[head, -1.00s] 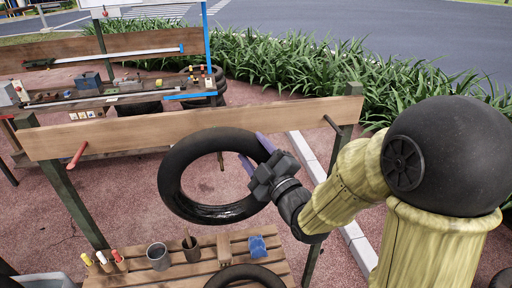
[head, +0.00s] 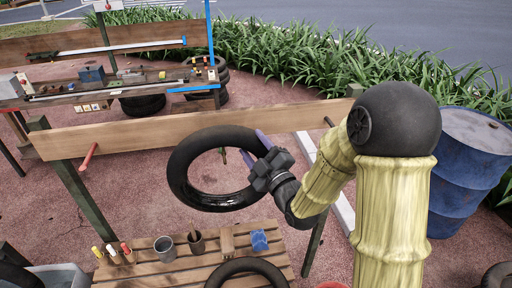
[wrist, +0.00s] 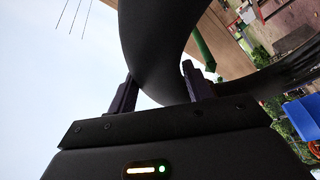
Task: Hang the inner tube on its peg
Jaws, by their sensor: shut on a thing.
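The inner tube (head: 184,182) is a black ring held up in front of the wooden board (head: 130,136). My gripper (head: 255,150) is shut on the tube's right side; the wrist view shows the tube (wrist: 160,50) between the two fingers. A red peg (head: 88,157) sticks out of the board at the left and a dark peg (head: 329,122) at the right.
Below is a slatted bench (head: 165,274) with markers (head: 112,252), a grey cup (head: 165,248), a pot (head: 196,243), a blue item (head: 259,240) and another black ring (head: 247,266). A blue drum (head: 468,165) stands at the right. A tool bench (head: 120,92) is behind.

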